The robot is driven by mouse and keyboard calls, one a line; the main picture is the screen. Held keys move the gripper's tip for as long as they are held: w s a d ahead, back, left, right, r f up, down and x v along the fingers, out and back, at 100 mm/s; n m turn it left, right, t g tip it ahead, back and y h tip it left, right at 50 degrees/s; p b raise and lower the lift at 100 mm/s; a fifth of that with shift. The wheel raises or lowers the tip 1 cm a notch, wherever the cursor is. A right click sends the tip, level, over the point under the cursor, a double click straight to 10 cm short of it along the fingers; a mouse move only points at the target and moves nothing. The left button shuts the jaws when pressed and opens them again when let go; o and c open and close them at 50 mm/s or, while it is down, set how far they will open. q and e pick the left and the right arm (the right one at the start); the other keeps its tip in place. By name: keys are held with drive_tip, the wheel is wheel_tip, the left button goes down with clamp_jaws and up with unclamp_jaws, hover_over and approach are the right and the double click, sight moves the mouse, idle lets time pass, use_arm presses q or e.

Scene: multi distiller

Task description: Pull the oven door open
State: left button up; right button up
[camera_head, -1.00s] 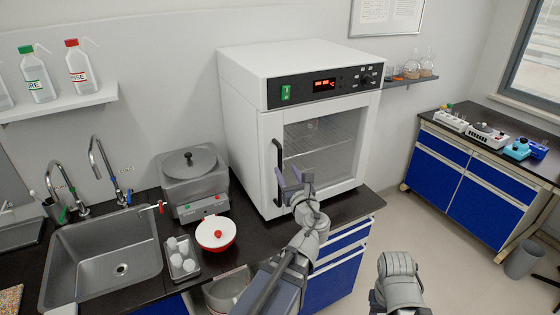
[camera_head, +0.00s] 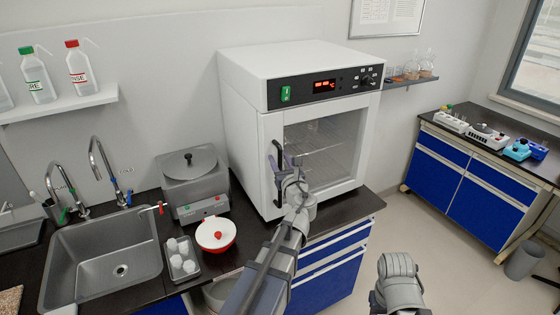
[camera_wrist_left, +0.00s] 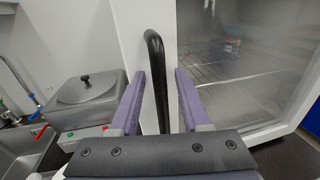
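The white oven (camera_head: 245,120) stands on the dark counter, with a glass-fronted door (camera_head: 325,150) that looks shut. Its black vertical bar handle (camera_head: 277,190) is on the door's left side. My left gripper (camera_head: 283,162) is at the handle, and its fingers partly hide the bar in the head view. In the left wrist view the handle (camera_wrist_left: 155,75) stands between the two purple-grey fingers of my left gripper (camera_wrist_left: 157,95). The fingers are apart, with gaps visible on both sides of the bar. My right gripper is out of view; only part of that arm shows.
Left of the oven are a grey water bath (camera_head: 192,178), a red-and-white round container (camera_head: 215,235), a tray of small white items (camera_head: 182,268) and a sink (camera_head: 105,255). Blue drawers (camera_head: 330,275) are below the oven. Open floor (camera_head: 440,235) lies to the right.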

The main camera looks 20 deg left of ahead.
use_arm(q)
clamp_jaws()
idle(1.2)
